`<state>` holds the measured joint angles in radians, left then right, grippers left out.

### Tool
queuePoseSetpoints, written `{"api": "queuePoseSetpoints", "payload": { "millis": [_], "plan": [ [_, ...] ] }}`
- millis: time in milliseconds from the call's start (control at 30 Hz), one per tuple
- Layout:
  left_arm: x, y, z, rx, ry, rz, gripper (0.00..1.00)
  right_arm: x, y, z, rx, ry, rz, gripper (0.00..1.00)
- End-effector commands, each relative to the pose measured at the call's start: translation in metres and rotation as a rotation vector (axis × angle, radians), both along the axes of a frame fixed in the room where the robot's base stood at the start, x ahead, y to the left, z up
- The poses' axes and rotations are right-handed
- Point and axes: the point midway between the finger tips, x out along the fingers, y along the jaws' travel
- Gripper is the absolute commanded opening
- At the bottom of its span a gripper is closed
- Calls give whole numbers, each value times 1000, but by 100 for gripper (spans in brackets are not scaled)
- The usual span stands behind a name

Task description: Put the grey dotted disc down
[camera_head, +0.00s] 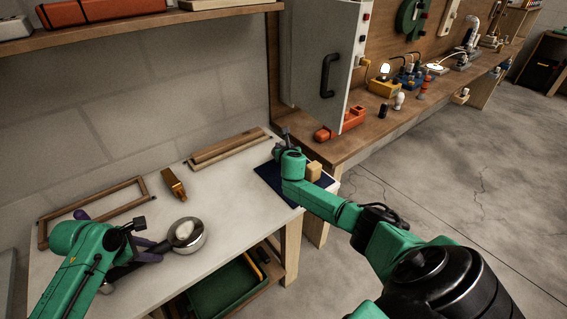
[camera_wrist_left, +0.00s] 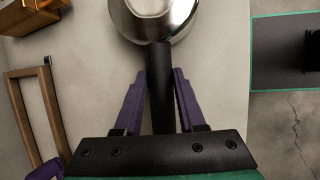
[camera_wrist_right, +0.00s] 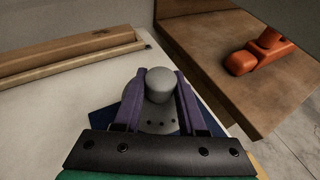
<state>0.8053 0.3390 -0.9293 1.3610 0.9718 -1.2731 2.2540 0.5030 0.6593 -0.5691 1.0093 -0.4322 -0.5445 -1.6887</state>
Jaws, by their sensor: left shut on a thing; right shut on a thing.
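The grey dotted disc (camera_wrist_right: 154,118) shows in the right wrist view, with a grey knob on top and dark dots along its near face. My right gripper (camera_wrist_right: 160,80) is shut on the knob, its purple fingers on either side. The disc is over a dark blue mat (camera_head: 270,178) at the table's right end; I cannot tell whether it touches it. In the head view my right gripper (camera_head: 283,148) mostly hides the disc. My left gripper (camera_wrist_left: 160,76) is shut on the black handle of a metal pan (camera_head: 188,236), which lies at or just above the table.
On the white table (camera_head: 235,205) are a wooden frame (camera_head: 95,208), a brass-coloured block (camera_head: 173,184) and a wooden bar (camera_head: 228,148). A grey cabinet (camera_head: 322,60) and red parts (camera_head: 342,124) stand on the brown bench behind.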

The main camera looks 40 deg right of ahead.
Motion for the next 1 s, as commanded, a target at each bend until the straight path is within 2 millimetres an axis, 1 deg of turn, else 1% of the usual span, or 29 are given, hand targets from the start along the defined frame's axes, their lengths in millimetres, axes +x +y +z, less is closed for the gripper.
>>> {"api": "queuePoseSetpoints", "payload": {
  "millis": [33, 167, 200, 367, 433, 733, 767, 800, 833, 1000],
  "plan": [
    [-1, 0, -1, 1, 3, -1, 0, 0, 1, -13, 3, 4, 0, 0],
    [-1, 0, -1, 1, 3, -1, 0, 0, 0, -29, 0, 1, 0, 0],
    [-1, 0, -1, 1, 3, -1, 0, 0, 1, -38, 1, 5, 2, 0],
    [-1, 0, -1, 1, 3, -1, 0, 1, 1, -57, -3, 2, 2, 0],
    [-1, 0, -1, 1, 3, -1, 0, 0, 1, -61, -1, 3, 3, 0],
    [-1, 0, -1, 1, 3, -1, 0, 0, 1, -64, -2, 1, 3, 0],
    [-1, 0, -1, 1, 3, -1, 0, 0, 2, -64, -1, 1, 4, 51],
    [-1, 0, -1, 1, 3, -1, 0, 0, 2, -63, -1, 0, 4, 67],
    [-1, 0, -1, 1, 3, -1, 0, 0, 2, -63, -1, 0, 4, 70],
    [-1, 0, -1, 1, 3, -1, 0, 0, 1, -63, -1, 1, 3, 70]
  ]
}}
